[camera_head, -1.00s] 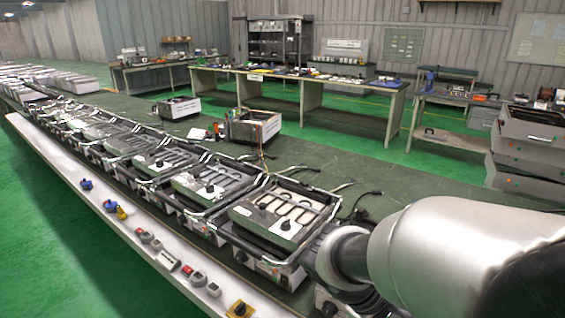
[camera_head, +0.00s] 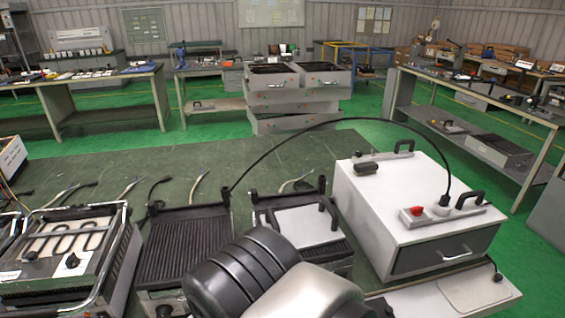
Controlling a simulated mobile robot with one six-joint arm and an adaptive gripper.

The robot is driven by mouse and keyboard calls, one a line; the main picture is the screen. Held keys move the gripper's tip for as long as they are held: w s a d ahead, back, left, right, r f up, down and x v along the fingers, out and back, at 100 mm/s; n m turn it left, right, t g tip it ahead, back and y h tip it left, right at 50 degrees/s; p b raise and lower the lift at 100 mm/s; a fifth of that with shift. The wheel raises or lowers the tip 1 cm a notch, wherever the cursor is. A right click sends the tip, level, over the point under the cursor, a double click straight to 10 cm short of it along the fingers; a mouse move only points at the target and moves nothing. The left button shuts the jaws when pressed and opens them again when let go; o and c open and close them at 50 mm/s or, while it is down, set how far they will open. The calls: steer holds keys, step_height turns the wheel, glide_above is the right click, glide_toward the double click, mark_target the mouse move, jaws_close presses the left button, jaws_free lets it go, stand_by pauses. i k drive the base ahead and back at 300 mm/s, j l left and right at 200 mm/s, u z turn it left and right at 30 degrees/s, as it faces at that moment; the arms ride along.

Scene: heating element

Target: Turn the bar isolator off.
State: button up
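A light grey bar (camera_head: 445,217) lies on top of the white box (camera_head: 385,195) at the right. It carries a small red switch (camera_head: 416,211) near its left end and a plug (camera_head: 441,208) with a black cable. It looks like the bar isolator, but no label is readable. The switch's on or off position is too small to tell. My arm (camera_head: 300,290) enters at the bottom centre, left of and nearer than the white box. My gripper's fingertips do not show, so its opening is hidden.
The black cable (camera_head: 330,124) arches left from the plug to behind the ribbed grill (camera_head: 185,243). An open heating-element unit (camera_head: 65,250) stands farther left.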

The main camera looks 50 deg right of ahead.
mark_target(416, 211)
steer(key=z, duration=2.85)
